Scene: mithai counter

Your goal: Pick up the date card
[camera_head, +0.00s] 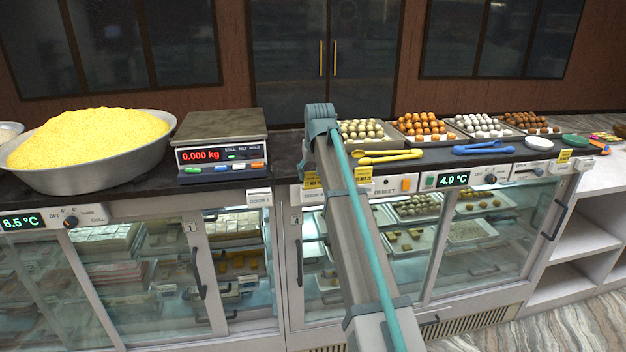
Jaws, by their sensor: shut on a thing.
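Small yellow cards with dark print stand along the counter's front edge. One card (312,180) is just left of my arm, and another card (363,175) is just right of it. A third yellow card (565,155) is at the far right. The print is too small to read surely, so I cannot tell which is the date card. My arm rises from the bottom of the view to a joint above the counter edge, between the two nearer cards. My gripper is not visible; I cannot see its fingers or anything in them.
A wide metal bowl of yellow grains (95,140) and a scale (220,135) reading 0.000 kg stand left. Yellow tongs (390,156), blue tongs (483,147) and trays of round sweets (422,128) are right. Glass-fronted cabinets (240,265) lie below the counter.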

